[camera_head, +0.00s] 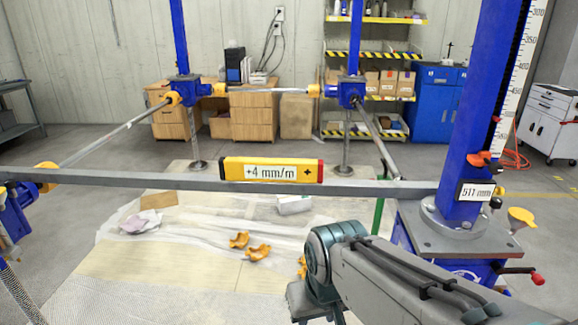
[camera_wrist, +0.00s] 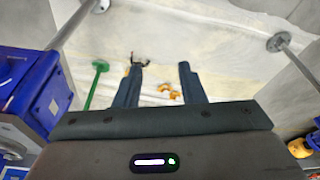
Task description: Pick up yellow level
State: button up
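The yellow level (camera_head: 271,171) lies on top of the long grey beam (camera_head: 120,180) in the head view. In the head view my arm reaches in at the lower right, below and to the right of the level, and the fingers are hidden there. The level is not visible in the wrist view.
A blue screw jack (camera_head: 470,120) with a 511 mm display stands at the right end of the beam. Orange parts (camera_head: 258,253) lie on the covered floor. A green post (camera_wrist: 95,85) stands left of my fingers. Shelves and cabinets line the back wall.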

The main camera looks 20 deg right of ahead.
aim_at(294, 171)
jog(key=i, duration=1)
jog(key=z, duration=0.05)
